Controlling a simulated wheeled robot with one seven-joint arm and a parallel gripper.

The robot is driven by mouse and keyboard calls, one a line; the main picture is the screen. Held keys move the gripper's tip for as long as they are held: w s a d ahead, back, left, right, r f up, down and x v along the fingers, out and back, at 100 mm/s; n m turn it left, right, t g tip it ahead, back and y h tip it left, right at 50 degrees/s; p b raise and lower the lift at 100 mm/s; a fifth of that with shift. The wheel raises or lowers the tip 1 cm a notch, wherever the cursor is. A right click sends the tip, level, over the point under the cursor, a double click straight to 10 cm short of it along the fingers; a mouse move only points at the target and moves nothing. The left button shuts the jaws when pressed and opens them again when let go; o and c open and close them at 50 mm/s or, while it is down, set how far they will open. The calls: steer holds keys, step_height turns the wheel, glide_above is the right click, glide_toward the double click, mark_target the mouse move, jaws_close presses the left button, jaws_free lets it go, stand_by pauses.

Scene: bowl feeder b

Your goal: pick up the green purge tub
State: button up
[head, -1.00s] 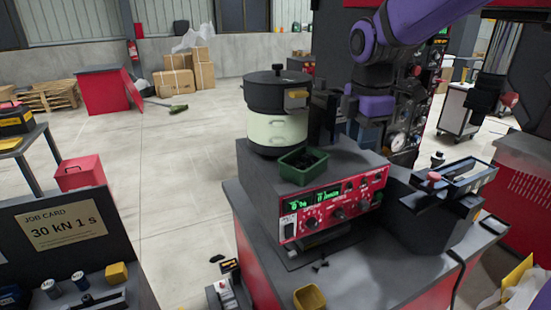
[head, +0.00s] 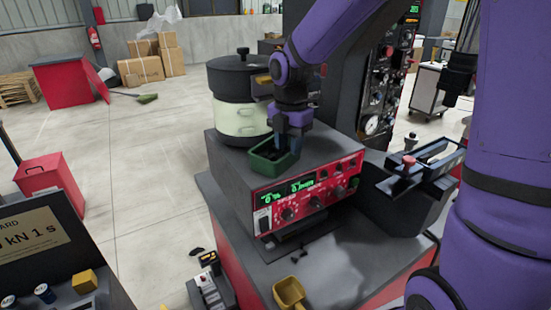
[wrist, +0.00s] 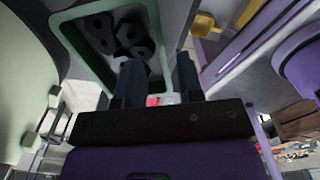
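The green purge tub (head: 262,167) sits on top of the grey feeder control box, beside the pale green bowl. It also shows in the wrist view (wrist: 83,62), with several dark, nut-like pieces inside. My gripper (head: 289,149) is down at the tub's right side, pointing downward. In the wrist view my gripper (wrist: 159,72) has its fingers apart, one over the tub's inside and one outside its right wall. The wall lies between them, and I see no clear contact. The fingertips are partly hidden in the head view.
The pale green bowl (head: 238,119) with its black lid (head: 240,75) stands close behind the tub. The control box's red panel (head: 305,197) is in front. A yellow scoop (head: 289,292) lies on the lower bench. A black fixture (head: 415,180) stands to the right.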

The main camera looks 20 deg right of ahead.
mark_target(289, 167)
steer(key=shift+s+f, duration=0.1)
steer(key=shift+f, duration=2.25)
jaws_close()
